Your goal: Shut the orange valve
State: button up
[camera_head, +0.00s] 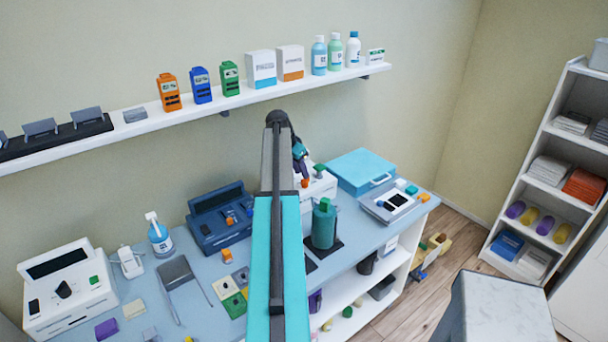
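A small orange part (304,183), which may be the orange valve, shows at the front of a white unit (318,190) on the blue counter, just right of my arm. A green part (319,168) sits beside it on the same unit. My arm hides the unit's left side, and the orange part is too small to tell its handle position. My gripper (301,164) hangs from the arm's far end, just above and close to the orange part. I cannot tell whether it touches it, nor whether its fingers are open or shut.
A teal cylinder with a green top (324,225) stands close to the right of my arm. A dark blue device (220,217) is to the left, a teal case (362,172) to the right. A wall shelf (215,105) with boxes and bottles runs behind and above.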

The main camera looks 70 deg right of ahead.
aim_at(305, 182)
jog(key=shift+p+x, duration=0.65)
jog(key=shift+x, duration=1.3)
grip_shut()
